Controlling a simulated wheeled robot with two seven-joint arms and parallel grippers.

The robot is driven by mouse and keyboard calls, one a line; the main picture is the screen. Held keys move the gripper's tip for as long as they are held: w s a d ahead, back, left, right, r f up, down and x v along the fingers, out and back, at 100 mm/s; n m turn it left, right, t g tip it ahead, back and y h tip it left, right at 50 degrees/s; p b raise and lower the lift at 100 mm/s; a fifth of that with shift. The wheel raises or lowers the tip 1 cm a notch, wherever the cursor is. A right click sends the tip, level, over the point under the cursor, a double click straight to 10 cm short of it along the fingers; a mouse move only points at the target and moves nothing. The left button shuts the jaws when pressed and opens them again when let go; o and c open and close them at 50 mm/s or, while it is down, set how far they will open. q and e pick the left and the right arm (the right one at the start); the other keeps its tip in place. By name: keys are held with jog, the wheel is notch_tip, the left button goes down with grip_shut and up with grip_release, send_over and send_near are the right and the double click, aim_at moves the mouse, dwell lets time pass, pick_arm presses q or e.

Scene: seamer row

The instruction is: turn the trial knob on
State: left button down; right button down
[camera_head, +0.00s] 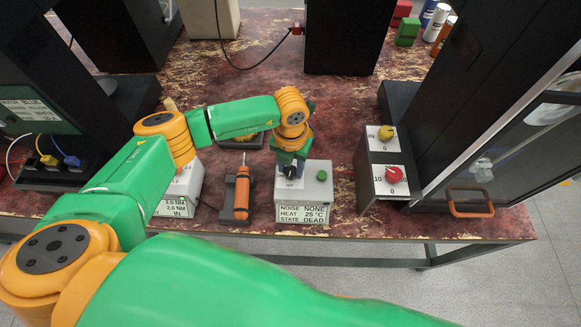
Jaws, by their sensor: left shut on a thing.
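A small pale box (319,195) stands at the table's front edge. Its front label reads NOISE NONE, HEAT 25 °C, STATE DEAD. A dark knob (290,171), which I take for the trial knob, is on the left of its top, beside a green button (321,175). My left gripper (290,168) points down from above and is shut on this knob. The gripper partly covers the knob, so its pointer cannot be read. My right gripper is not in view.
Another labelled white box (187,187) is partly behind my arm. At right, a panel has a yellow knob (386,132) and a red knob (394,174), near an open cabinet door with an orange handle (470,204).

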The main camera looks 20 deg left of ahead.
pick_arm(q)
jog(key=m+b, duration=0.2)
jog(key=m, duration=0.1)
jog(key=m+b, duration=0.1)
jog(key=shift+f+b, duration=0.25)
jog(key=shift+b, duration=0.15)
jog(key=m+b, duration=0.6)
jog(key=shift+w+m, duration=0.1)
jog(key=shift+m, duration=0.3)
jog(key=m+b, duration=0.2)
jog(key=m, duration=0.1)
jog(key=shift+r, duration=0.1)
jog(key=shift+r+m+b, duration=0.1)
jog(key=shift+m+b, duration=0.65)
jog(key=shift+m, duration=0.55)
jog(key=shift+c, duration=2.1)
grip_release()
jog(key=shift+r, duration=0.15)
